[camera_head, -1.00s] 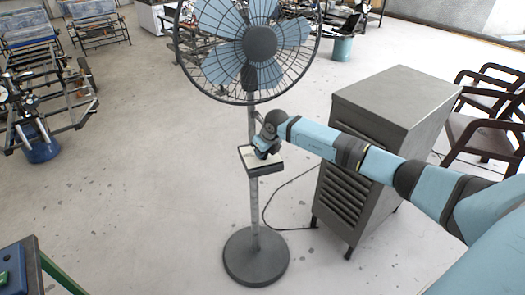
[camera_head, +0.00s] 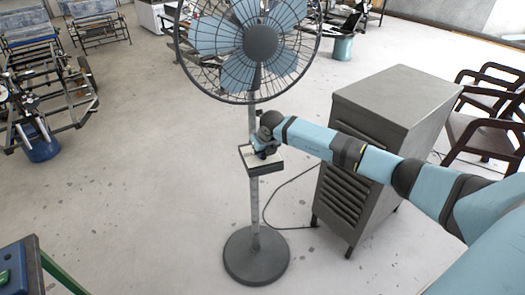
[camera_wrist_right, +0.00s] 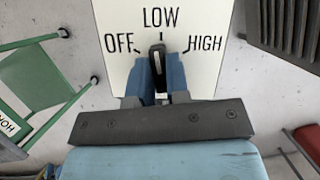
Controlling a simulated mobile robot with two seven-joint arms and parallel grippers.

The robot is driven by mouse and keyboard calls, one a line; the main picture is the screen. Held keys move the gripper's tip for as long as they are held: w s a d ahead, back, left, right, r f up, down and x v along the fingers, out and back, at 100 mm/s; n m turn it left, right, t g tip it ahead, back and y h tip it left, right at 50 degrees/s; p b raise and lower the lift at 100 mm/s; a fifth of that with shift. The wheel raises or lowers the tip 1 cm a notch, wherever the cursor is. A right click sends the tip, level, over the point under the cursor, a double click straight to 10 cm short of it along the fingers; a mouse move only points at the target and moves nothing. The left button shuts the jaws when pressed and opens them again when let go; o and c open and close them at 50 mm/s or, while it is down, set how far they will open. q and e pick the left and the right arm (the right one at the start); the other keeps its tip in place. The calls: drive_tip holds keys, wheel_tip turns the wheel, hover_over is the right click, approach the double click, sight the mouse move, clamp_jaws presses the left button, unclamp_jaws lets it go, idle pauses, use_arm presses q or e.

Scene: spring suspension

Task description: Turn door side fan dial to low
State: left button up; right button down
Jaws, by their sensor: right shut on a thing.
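The pedestal fan (camera_head: 262,42) stands in the middle of the head view, with a small control box (camera_head: 265,167) on its pole. In the right wrist view the white dial plate (camera_wrist_right: 205,70) reads OFF at left, LOW at top and HIGH at right. The dark dial (camera_wrist_right: 157,52) points up toward LOW. My right gripper (camera_wrist_right: 159,72), also in the head view (camera_head: 264,152), is shut on the dial, one blue finger on each side. The fingers hide the dial's lower part. My left gripper is not in view.
A grey metal cabinet (camera_head: 385,110) stands right of the fan, under my right arm. A cable (camera_head: 275,205) lies on the floor. Dark chairs (camera_head: 490,130) are at right. A metal frame (camera_head: 50,90) is at left. Floor left of the fan is clear.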

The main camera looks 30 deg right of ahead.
drive_tip(key=shift+m, duration=0.4)
idle(1.0)
idle(0.5)
drive_tip(key=c, duration=1)
unclamp_jaws()
drive_tip(key=shift+c, duration=0.2)
drive_tip(key=b+v, duration=0.1)
drive_tip(key=v, duration=0.2)
drive_tip(key=shift+d, duration=0.1)
drive_tip(key=s+a, duration=0.2)
drive_tip(key=s, duration=1)
drive_tip(key=shift+a+b, duration=0.15)
drive_tip(key=shift+b, duration=0.3)
